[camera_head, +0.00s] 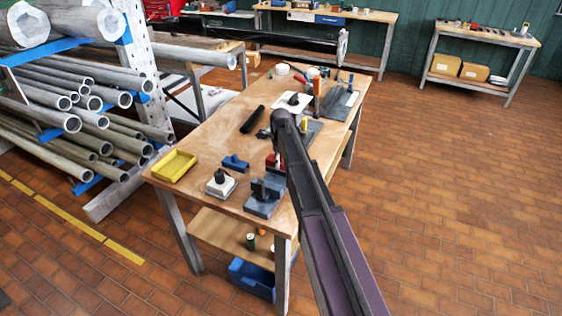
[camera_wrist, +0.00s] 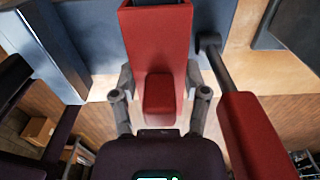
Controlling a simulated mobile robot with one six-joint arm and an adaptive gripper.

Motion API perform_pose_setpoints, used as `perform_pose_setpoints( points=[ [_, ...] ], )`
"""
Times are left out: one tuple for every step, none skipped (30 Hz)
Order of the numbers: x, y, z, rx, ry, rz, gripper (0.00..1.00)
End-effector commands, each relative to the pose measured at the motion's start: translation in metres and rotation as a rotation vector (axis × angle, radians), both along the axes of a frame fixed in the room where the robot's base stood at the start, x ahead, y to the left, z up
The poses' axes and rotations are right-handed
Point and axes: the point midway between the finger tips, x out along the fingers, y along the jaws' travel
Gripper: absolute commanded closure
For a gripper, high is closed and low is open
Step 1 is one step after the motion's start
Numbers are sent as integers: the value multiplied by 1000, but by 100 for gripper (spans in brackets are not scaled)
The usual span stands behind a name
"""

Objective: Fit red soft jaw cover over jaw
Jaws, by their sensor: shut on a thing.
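The red soft jaw cover (camera_wrist: 160,45) fills the middle of the wrist view, with a raised red block on its near part. My gripper (camera_wrist: 159,95) is shut on it, one finger on each side. In the head view the red cover (camera_head: 271,160) shows small and partly hidden by my arm, just behind the blue-grey vise (camera_head: 264,205). The vise's upright dark jaw stands near the table's front right. I cannot tell whether the cover touches a jaw.
A blue cover-like piece (camera_head: 235,162) and a white block with a black knob (camera_head: 220,184) lie left of the vise. A yellow tray (camera_head: 173,165) sits at the table's left corner. A dark rod with a red grip (camera_wrist: 256,135) is close on the right.

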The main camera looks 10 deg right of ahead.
Motion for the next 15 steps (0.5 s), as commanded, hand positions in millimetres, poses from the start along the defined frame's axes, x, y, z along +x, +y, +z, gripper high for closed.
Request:
perform_pose_setpoints(
  points=[
    [0, -1, -4, 0, 0, -1, 88],
    [0, -1, -5, 0, 0, -1, 88],
    [0, -1, -7, 0, 0, -1, 88],
    [0, -1, -8, 0, 0, -1, 88],
    [0, -1, -9, 0, 0, -1, 88],
    [0, -1, -10, 0, 0, -1, 88],
    [0, -1, -11, 0, 0, -1, 88],
    [0, -1, -11, 0, 0, -1, 88],
    [0, -1, -12, 0, 0, -1, 88],
    [0, -1, -12, 0, 0, -1, 88],
    [0, -1, -13, 0, 0, -1, 88],
    [0, -1, -13, 0, 0, -1, 88],
    [0, -1, -13, 0, 0, -1, 88],
    [0, -1, -14, 0, 0, -1, 88],
    [0, -1, -14, 0, 0, -1, 88]
  ],
)
